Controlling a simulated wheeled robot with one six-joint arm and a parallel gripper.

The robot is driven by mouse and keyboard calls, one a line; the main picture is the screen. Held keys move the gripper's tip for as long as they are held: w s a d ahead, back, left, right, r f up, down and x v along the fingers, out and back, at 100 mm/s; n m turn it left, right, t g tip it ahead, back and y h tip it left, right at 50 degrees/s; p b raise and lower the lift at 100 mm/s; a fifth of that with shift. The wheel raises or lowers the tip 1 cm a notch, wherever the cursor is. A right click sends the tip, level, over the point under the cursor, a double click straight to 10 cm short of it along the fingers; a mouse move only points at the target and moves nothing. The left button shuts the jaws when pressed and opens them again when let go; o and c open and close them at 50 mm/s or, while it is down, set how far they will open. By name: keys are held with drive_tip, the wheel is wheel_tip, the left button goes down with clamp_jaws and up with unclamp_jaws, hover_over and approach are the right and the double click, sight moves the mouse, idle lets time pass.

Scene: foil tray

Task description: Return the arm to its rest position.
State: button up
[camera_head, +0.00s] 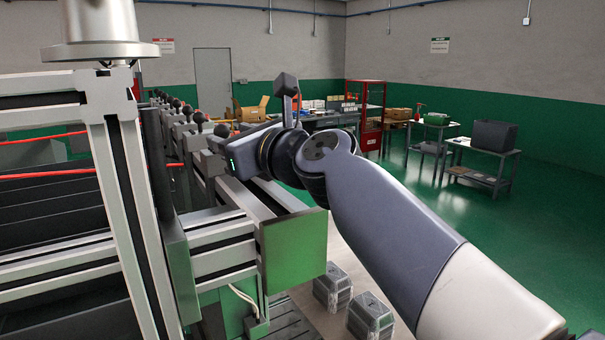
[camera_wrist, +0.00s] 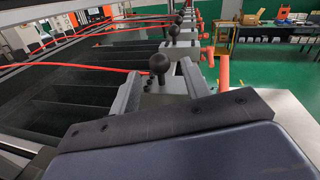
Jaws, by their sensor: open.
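My arm (camera_head: 395,235) reaches in from the lower right of the head view, up and left to a dark wrist joint. My gripper (camera_head: 240,155) is at its far end, beside the row of black-knobbed metal fittings on the machine. In the wrist view, a dark plate and blue-grey housing of my own fill the bottom. A black ball knob (camera_wrist: 159,62) on a metal block stands just beyond them.
A metal machine frame (camera_head: 122,190) with red hoses (camera_head: 50,174) fills the left. Its green-faced end block (camera_head: 293,252) is below my arm. Two grey ribbed blocks (camera_head: 333,287) (camera_head: 371,316) sit lower down. Side tables (camera_head: 483,172) stand at right, with open green floor around them.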

sight(226, 135)
drive_tip(key=x, duration=0.4)
drive_tip(key=shift+w+a+p, duration=0.1)
drive_tip(key=shift+w+p, duration=0.05)
drive_tip(key=shift+p, duration=0.2)
drive_tip(key=shift+s, duration=0.25)
drive_tip(key=shift+w+d, duration=0.1)
drive_tip(key=shift+d, duration=0.1)
